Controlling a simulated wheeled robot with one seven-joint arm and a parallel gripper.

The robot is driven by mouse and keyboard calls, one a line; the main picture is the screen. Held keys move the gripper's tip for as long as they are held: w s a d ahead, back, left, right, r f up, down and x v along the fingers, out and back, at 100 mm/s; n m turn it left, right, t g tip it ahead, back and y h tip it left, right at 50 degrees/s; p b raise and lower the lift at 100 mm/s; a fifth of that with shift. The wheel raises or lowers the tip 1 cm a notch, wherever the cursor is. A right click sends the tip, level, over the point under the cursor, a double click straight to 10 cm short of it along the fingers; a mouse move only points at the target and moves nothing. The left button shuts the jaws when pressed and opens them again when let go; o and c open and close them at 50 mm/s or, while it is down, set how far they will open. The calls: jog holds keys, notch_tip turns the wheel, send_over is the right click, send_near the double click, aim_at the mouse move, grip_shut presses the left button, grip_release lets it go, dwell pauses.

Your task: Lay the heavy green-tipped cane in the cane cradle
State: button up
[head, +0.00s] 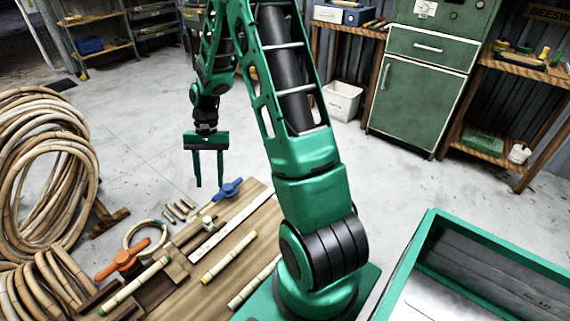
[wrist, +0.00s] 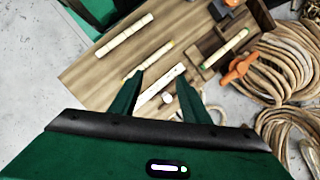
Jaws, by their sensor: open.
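The green-tipped cane (head: 135,285) lies at the front left of the wooden bench top in the head view, beside or across dark wooden blocks. It also shows in the wrist view (wrist: 224,49), at the upper right. Dark wooden holder pieces (head: 175,271) are close to it; I cannot tell which is the cane cradle, or whether the cane rests in it. My gripper (head: 209,180) is open and empty, pointing down above the far side of the bench. In the wrist view its fingers (wrist: 160,80) are apart with nothing between them.
A yellow-tipped cane (head: 229,257) and a pale cane (head: 254,283) lie on the bench. An orange-handled clamp (head: 122,260), a blue-handled clamp (head: 222,190) and a white strip (head: 232,225) are there too. Rattan coils (head: 45,170) stand at left. A green-rimmed bin (head: 405,265) is at right.

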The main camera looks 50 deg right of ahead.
jog(key=s+d+r+n+h, duration=0.1)
jog(key=s+r, duration=0.5)
jog(key=s, duration=0.3)
jog(key=s+d+r+n+t+h, duration=0.1)
jog(key=s+r, duration=0.5)
jog(key=s, duration=0.3)
jog(key=s+d+r+n+t+h, duration=0.1)
jog(key=s+r, duration=0.5)
jog(key=s, duration=0.4)
jog(key=shift+d+r, duration=0.25)
jog(key=shift+d, duration=0.05)
jog(key=shift+w+f, duration=0.25)
jog(key=shift+w, duration=0.3)
